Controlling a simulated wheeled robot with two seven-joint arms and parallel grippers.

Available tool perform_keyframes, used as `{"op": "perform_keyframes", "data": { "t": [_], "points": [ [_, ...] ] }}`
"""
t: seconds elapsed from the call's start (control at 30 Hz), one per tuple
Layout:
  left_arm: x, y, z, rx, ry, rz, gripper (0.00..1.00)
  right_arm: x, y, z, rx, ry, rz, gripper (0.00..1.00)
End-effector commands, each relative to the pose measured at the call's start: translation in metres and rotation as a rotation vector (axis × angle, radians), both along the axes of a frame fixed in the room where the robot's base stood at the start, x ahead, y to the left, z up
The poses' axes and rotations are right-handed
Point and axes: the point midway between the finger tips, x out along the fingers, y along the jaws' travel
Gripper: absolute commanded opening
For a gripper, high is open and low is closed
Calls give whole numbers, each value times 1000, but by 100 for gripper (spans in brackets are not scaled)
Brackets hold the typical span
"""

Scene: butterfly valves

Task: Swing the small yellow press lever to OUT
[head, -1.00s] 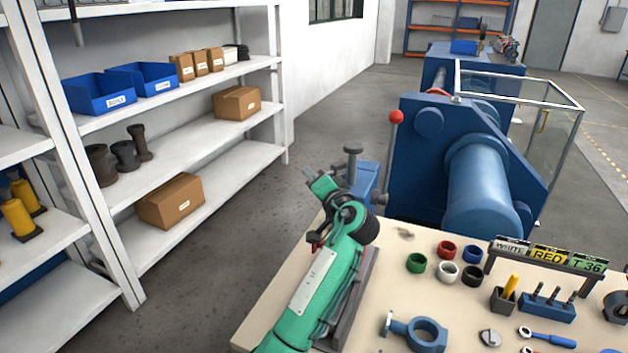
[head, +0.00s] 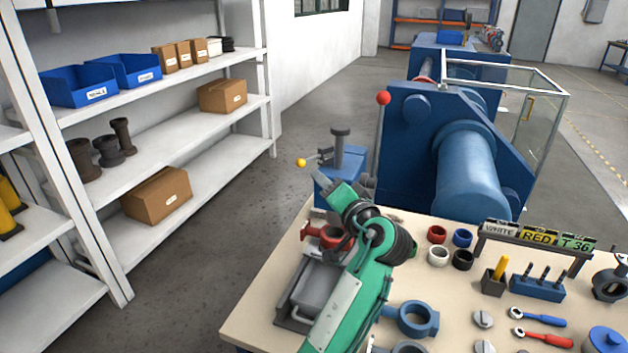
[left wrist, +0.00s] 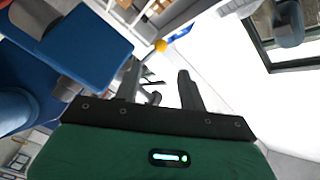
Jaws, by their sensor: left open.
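The small yellow press lever (head: 301,162) shows as a yellow ball on a thin dark arm. My left gripper (head: 322,180) is just below and right of the ball in the head view. In the left wrist view, the left gripper (left wrist: 158,74) has its two fingers apart and nothing between them. The yellow ball (left wrist: 161,45) is beyond the fingertips there, with the blue press (left wrist: 75,45) on the left. No OUT mark can be read.
A red-handled lever (head: 383,98) and a large blue machine (head: 440,150) stand right of the press. A grey vise-like fixture (head: 312,290) sits under my left arm. Rings (head: 438,235) and tools lie on the bench. Floor left of the press is clear.

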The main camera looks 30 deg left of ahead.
Motion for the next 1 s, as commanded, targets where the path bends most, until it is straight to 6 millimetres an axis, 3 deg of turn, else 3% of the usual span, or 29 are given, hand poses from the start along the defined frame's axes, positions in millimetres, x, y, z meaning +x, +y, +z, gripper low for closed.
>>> {"op": "perform_keyframes", "data": {
  "t": [0.2, 0.47, 0.63, 0.7, 0.87, 1.0],
  "points": [
    [-11, -16, -1, 0, 0, 0, 41, 7, 2, -2, 2, -8, -1, 36],
    [-12, -17, 0, 1, 0, 1, 41, 7, 2, -1, 1, -6, -2, 36],
    [-14, -14, -12, -19, 15, -9, 12, 6, 3, -2, 3, -3, -2, 36],
    [-18, -10, -33, -56, 41, -26, 0, 6, 3, -2, 3, -3, -2, 36],
    [-41, 3, -112, -211, 143, -96, 0, 6, 3, -2, 2, -5, -2, 36],
    [-77, 10, -183, -376, 246, -156, 0, 7, 3, -2, 2, -5, -2, 36]
  ]
}}
